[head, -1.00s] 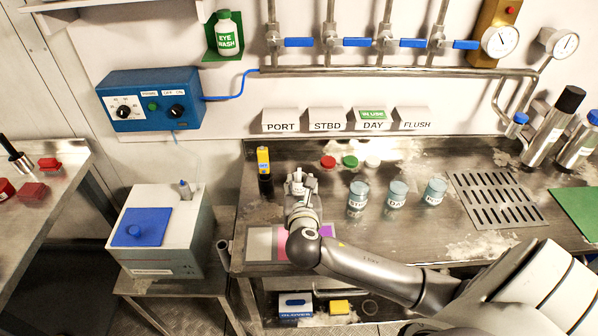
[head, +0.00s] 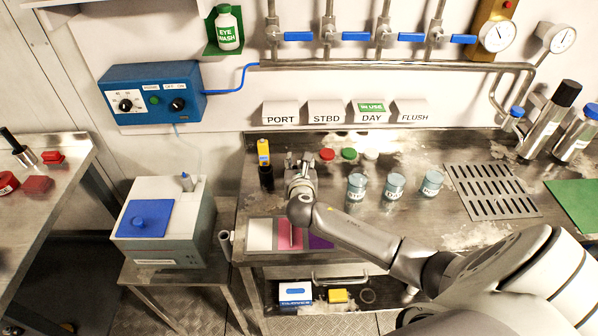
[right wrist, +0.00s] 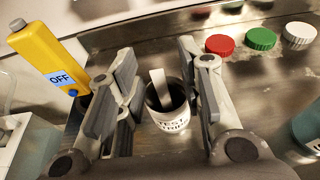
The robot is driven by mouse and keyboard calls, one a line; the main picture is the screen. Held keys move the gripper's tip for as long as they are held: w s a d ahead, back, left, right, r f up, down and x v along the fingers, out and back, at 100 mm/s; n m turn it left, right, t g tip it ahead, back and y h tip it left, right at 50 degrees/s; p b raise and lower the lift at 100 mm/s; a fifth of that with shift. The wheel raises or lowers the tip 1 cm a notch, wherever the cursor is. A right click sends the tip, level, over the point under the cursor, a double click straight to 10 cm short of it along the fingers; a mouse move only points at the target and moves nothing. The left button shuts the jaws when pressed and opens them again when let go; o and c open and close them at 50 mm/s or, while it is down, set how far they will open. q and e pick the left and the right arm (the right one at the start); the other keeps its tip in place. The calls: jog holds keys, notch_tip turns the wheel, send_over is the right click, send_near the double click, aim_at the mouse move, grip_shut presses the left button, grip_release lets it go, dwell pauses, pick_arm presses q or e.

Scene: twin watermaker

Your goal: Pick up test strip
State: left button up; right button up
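A white test strip (right wrist: 160,88) stands tilted in a small dark-mouthed cup (right wrist: 172,118) with a white printed label in the right wrist view. My right gripper (right wrist: 158,85) is open, with one finger on each side of the strip and cup, and I see no contact with the strip. In the head view my right gripper (head: 299,165) is over the steel bench beside the yellow meter and hides the cup and strip. My left gripper is not in view.
A yellow meter (right wrist: 50,58) marked OFF stands close left of the right gripper; it also shows in the head view (head: 263,152). Red (right wrist: 220,44), green (right wrist: 261,39) and white (right wrist: 299,35) caps lie behind on the right. Labelled beakers (head: 394,186) stand to the right.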

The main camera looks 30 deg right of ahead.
jog(key=shift+w, duration=0.15)
jog(key=shift+c, duration=0.3)
jog(key=c, duration=0.7)
